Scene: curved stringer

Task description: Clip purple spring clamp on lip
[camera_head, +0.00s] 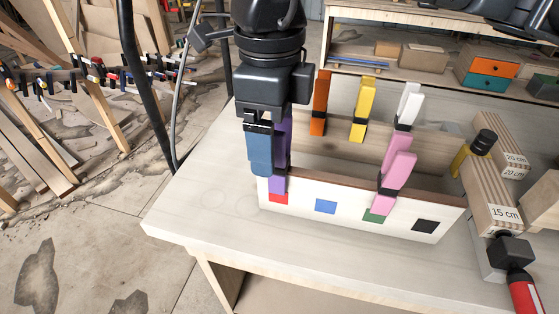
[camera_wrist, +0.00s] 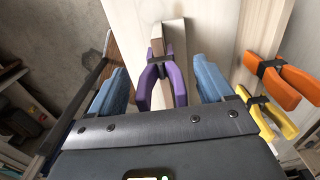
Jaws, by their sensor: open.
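The purple spring clamp (camera_head: 283,150) stands at the left end of the lip (camera_head: 330,181) of the white-faced curved stringer, above the red square (camera_head: 278,199). In the wrist view the purple clamp (camera_wrist: 177,84) has its jaw end against the end of the lip, seemingly astride it, with its handles toward me. My gripper (camera_head: 262,168) is open above that end, and its blue fingers partly hide the clamp in the head view. In the wrist view my gripper (camera_wrist: 160,82) has one finger on each side of the clamp, with visible gaps to both.
A pink clamp (camera_head: 397,170) sits on the lip near the green square (camera_head: 374,216). Orange (camera_head: 319,105), yellow (camera_head: 363,110) and white (camera_head: 407,106) clamps stand behind. Wooden blocks (camera_head: 492,205) and a red-handled tool (camera_head: 524,293) are at right. The table's left front (camera_head: 205,205) is clear.

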